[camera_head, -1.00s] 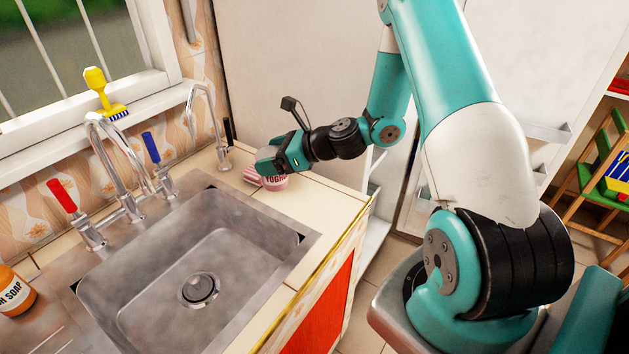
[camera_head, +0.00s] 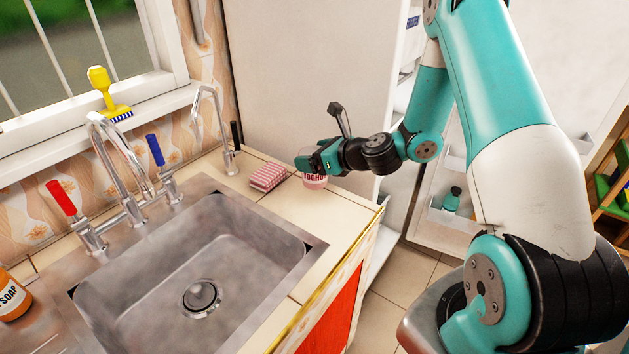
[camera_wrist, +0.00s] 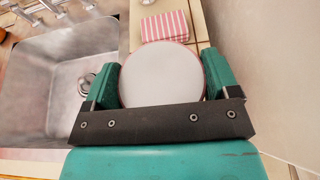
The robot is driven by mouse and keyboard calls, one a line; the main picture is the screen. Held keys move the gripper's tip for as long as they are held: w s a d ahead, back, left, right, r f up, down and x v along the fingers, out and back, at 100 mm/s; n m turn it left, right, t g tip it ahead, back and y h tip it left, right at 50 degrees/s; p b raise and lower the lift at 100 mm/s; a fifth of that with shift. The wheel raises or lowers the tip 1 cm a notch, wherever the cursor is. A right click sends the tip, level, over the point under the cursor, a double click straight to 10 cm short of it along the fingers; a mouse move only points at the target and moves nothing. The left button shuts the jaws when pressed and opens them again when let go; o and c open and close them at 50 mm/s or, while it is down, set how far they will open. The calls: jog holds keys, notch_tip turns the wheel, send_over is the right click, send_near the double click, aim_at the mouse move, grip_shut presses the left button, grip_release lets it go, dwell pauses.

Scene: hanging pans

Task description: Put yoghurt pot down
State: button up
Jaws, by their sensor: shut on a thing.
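The yoghurt pot (camera_head: 315,182) is pink with a white lid and part of a dark label showing. My gripper (camera_head: 312,166) is shut on it, over the tiled worktop (camera_head: 288,208) right of the sink. In the wrist view the round white lid of the pot (camera_wrist: 162,75) sits between the two teal fingers of my gripper (camera_wrist: 163,80). The pot looks upright. I cannot tell whether its base touches the worktop.
A pink striped sponge or cloth (camera_head: 268,177) lies on the worktop just left of the pot. The steel sink (camera_head: 200,255) is to the left, with taps (camera_head: 130,200) behind it. The worktop's front edge (camera_head: 335,258) is close. Worktop in front of the pot is clear.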

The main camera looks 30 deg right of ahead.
aim_at(315, 178)
jog(key=shift+f, duration=3.5)
jog(key=shift+f, duration=0.2)
jog(key=o, duration=1)
jog(key=shift+o, duration=0.2)
jog(key=shift+r, duration=0.2)
